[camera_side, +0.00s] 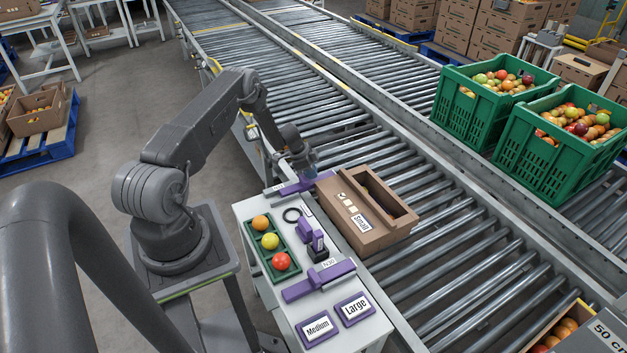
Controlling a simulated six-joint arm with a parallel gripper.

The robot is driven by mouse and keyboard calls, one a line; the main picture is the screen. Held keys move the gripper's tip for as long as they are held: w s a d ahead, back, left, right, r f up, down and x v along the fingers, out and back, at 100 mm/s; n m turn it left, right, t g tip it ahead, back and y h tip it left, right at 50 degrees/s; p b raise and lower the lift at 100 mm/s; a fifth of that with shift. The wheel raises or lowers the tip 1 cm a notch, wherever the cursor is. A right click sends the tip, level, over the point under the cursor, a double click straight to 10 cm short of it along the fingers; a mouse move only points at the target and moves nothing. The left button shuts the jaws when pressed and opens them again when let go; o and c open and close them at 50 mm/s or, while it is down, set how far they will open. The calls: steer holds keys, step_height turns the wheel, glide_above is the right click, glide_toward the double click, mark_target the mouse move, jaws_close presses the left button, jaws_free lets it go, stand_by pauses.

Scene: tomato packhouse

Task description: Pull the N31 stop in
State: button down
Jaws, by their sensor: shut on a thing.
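The far purple stop (291,188) lies at the back end of the white side table, close to the cardboard box on the rollers. A small label beside it is partly hidden and I cannot read it fully. My gripper (308,172) points down at this stop's roller-side end and is shut on it; the fingers are small and partly hidden. A second purple stop (318,281) lies nearer the camera, with a label that seems to read N30.
The cardboard box (378,236) marked Small sits on the rollers beside the table.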

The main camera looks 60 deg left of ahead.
mark_target(301, 179)
steer(key=shift+s+d+f, duration=0.2)
steer(key=shift+s+f, duration=0.4)
steer(key=shift+f, duration=0.1)
steer(key=shift+s, duration=1.5)
stand_by(0.7)
steer(key=shift+s, duration=0.8)
stand_by(0.6)
steer(key=shift+s, duration=0.35)
steer(key=shift+w+d, duration=0.1)
steer(key=shift+w, duration=0.15)
stand_by(1.1)
steer(key=shift+w+r, duration=0.2)
steer(key=shift+r, duration=3)
